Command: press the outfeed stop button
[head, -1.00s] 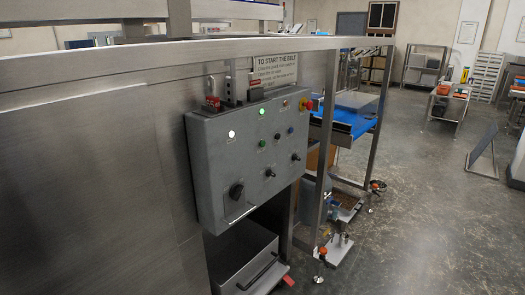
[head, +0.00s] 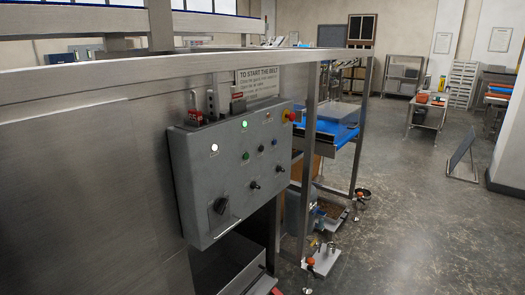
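A grey control box (head: 190,175) is mounted on the steel frame, left of centre. Its face has a lit white lamp (head: 214,147), a lit green lamp (head: 244,124), a small green button (head: 245,155) and a small blue button (head: 274,142). Below them are a black rotary switch (head: 220,205) and two small toggle-like knobs, one of them the lower knob (head: 254,185). A red mushroom button (head: 290,115) sits at the box's right end. The labels are too small to read, so I cannot tell which is outfeed stop. Neither gripper shows.
A sign (head: 258,80) headed "TO START THE BELT" stands above the box. A blue belt (head: 335,128) lies behind the frame's uprights. A steel bin (head: 225,270) sits below the box. The floor (head: 400,220) to the right is mostly clear; a dark slanted panel (head: 462,153) stands there.

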